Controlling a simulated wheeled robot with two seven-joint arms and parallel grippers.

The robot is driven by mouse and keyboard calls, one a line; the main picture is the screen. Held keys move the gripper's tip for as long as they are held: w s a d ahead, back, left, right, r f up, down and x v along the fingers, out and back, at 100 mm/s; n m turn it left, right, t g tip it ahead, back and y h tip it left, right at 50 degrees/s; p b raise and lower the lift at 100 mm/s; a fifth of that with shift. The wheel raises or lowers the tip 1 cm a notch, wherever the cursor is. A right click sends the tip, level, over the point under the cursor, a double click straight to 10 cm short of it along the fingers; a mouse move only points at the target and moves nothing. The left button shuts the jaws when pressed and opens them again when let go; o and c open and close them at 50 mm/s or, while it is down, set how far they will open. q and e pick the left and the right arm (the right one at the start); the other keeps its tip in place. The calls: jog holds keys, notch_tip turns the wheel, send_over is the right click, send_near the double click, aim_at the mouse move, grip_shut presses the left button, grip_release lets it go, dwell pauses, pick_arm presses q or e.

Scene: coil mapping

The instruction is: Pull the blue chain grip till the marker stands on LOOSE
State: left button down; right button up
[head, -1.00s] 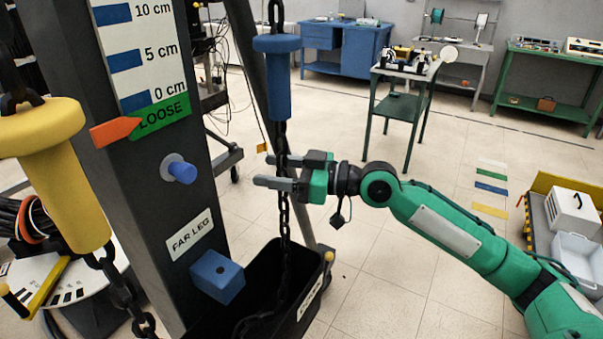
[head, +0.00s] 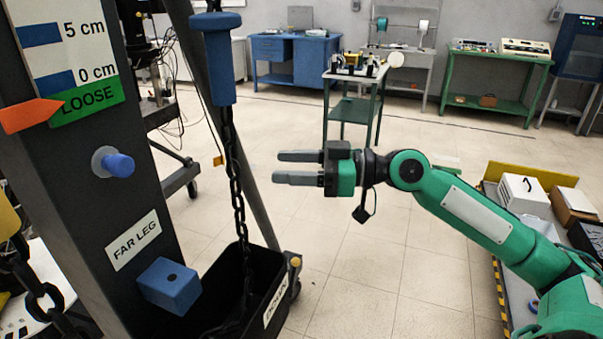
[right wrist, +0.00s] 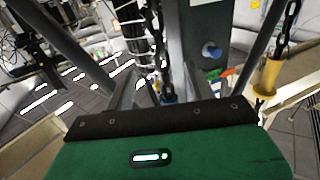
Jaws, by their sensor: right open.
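The blue chain grip (head: 218,60) hangs upright on its dark chain (head: 236,180) at upper left of centre in the head view. The orange marker (head: 30,115) points at the green LOOSE band (head: 88,103) below the 0 cm mark on the scale. My right gripper (head: 297,168) is open and empty, to the right of the chain and lower than the blue grip, with a gap between. My left gripper is not in view.
A black bin (head: 270,270) stands under the chain. The dark post (head: 85,185) with a blue knob (head: 118,165) and blue block (head: 169,286) is at left. A yellow grip (right wrist: 268,76) hangs at right in the wrist view. Floor right of the bin is clear.

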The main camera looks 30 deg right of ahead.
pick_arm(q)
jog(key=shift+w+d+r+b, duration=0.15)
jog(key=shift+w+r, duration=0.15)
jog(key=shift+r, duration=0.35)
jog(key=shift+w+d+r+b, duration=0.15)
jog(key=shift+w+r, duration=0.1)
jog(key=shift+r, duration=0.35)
pick_arm(e)
jog(key=shift+v, duration=0.8)
